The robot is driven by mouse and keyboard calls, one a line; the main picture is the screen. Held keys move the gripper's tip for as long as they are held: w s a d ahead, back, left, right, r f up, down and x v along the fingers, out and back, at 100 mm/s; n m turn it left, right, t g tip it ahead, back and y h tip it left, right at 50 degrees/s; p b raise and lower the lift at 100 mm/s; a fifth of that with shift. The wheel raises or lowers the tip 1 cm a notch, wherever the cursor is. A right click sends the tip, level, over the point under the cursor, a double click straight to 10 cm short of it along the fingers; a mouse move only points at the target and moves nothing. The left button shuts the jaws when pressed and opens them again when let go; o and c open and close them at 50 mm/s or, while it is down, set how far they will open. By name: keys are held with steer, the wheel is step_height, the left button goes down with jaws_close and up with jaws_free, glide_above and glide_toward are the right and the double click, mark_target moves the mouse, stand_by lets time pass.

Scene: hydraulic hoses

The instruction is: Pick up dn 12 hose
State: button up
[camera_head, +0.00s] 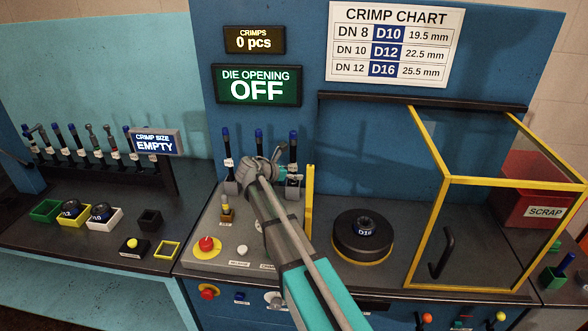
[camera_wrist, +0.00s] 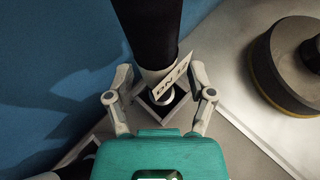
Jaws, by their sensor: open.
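The DN 12 hose (camera_wrist: 160,40) is a dark hose with a pale lower end and a white tag, standing in a square socket (camera_wrist: 160,93). The tag reads roughly DN 12. My gripper (camera_wrist: 160,95) is open, with one finger on each side of the hose's lower end. I cannot tell whether either finger touches it. In the head view my gripper (camera_head: 281,168) is at the hose rack, beside the rightmost blue-topped hose (camera_head: 293,147), which seems to be this one. My arm hides part of the rack.
Two other hoses (camera_head: 228,150) (camera_head: 259,136) stand close by to the left. A yellow post (camera_head: 309,188) rises just right of the rack. The round black die head (camera_head: 362,246) and a yellow-framed guard (camera_head: 437,225) are farther right. A blue panel stands behind.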

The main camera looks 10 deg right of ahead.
jaws_close()
stand_by(0.4)
steer(key=shift+r, duration=0.1)
stand_by(0.3)
step_height(320, 180, up, 10)
steer(key=p, duration=1)
stand_by(0.6)
